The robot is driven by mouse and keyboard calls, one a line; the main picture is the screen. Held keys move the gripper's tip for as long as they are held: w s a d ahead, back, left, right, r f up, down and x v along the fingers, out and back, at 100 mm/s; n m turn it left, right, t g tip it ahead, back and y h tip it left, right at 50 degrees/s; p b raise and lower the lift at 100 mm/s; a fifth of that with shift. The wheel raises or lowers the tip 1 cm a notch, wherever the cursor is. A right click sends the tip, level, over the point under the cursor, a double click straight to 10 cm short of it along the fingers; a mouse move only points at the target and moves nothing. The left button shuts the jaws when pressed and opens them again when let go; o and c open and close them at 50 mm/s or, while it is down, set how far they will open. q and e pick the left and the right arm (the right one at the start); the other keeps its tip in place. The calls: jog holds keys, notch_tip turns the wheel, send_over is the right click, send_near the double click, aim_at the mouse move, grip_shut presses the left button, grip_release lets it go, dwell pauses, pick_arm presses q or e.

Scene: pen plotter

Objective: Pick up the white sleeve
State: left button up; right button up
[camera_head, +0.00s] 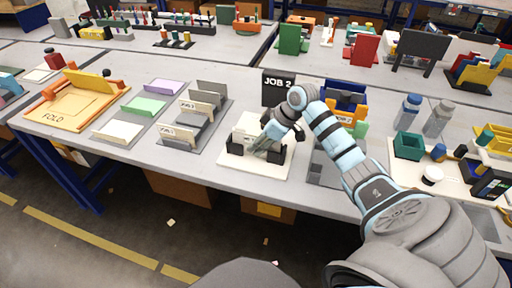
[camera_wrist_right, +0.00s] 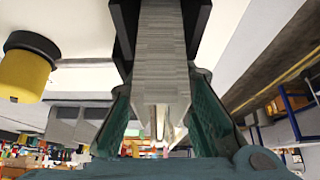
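A flat white sleeve (camera_head: 120,131) lies at the front of a row with a green one (camera_head: 143,106) and a purple one (camera_head: 163,87), left of centre. My right gripper (camera_head: 266,146) is well to the right of it, over a white base with black holders (camera_head: 236,150). In the right wrist view its teal fingers (camera_wrist_right: 160,95) stand on both sides of a pale, finely striped block (camera_wrist_right: 160,50) between black uprights. Narrow gaps seem to show beside the block, so the gripper looks open around it. My left gripper is not in view.
A grey rack with upright cards (camera_head: 203,112) stands between the sleeves and the base. An orange FOLD board (camera_head: 52,114) is at far left. A black JOB 2 sign (camera_head: 277,87) stands behind the base. Green bin and bottles (camera_head: 408,146) fill the right.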

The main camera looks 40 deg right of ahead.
grip_shut()
